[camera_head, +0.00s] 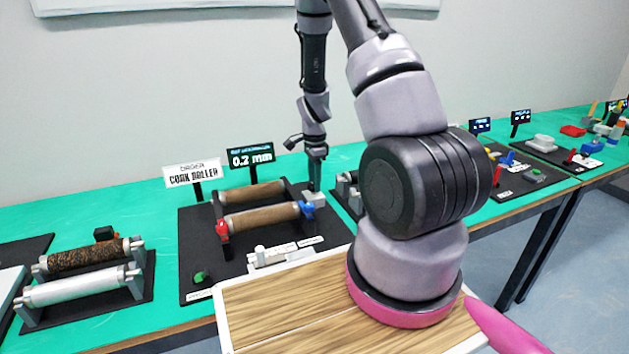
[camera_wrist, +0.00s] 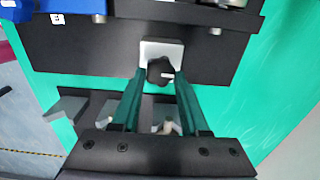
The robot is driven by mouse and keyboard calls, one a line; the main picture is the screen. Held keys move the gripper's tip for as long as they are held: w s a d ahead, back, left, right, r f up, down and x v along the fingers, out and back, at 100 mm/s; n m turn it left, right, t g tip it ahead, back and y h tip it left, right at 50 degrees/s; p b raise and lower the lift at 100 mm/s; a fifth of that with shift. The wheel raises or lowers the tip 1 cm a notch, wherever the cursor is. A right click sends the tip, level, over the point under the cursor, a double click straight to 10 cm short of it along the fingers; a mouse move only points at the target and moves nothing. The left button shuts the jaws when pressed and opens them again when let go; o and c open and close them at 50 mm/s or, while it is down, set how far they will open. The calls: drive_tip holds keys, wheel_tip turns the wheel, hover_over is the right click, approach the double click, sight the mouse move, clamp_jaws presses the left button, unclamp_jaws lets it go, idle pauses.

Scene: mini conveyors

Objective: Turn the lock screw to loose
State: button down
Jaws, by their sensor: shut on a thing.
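The lock screw (camera_wrist: 159,71) is a dark lobed knob on a pale grey block (camera_wrist: 173,48) in the wrist view. My gripper (camera_wrist: 160,77) has its two green fingers on either side of the knob, shut on it. In the head view my gripper (camera_head: 316,176) points down over the right end of the rollers, just above the grey block (camera_head: 313,199). The knob itself cannot be made out there. A display (camera_head: 250,156) behind the rollers reads 0.2 mm.
Two brown rollers (camera_head: 262,217) lie on a black base (camera_head: 193,243), with a red part (camera_head: 222,229) at the left end and a blue part (camera_head: 308,208) at the right. A CORK ROLLER sign (camera_head: 192,174) stands behind. Another roller unit (camera_head: 82,288) is at left.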

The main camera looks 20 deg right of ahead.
drive_tip(key=shift+n, duration=0.3)
drive_tip(key=n, duration=0.4)
drive_tip(key=shift+w+n, duration=0.15)
drive_tip(key=shift+n, duration=0.15)
drive_tip(key=n, duration=0.6)
drive_tip(key=shift+w+a, duration=0.1)
drive_tip(key=n, duration=0.5)
drive_tip(key=shift+a+n, duration=0.1)
drive_tip(key=shift+n, duration=0.2)
drive_tip(key=n, duration=0.5)
drive_tip(key=shift+a, duration=0.1)
drive_tip(key=shift+c, duration=2)
unclamp_jaws()
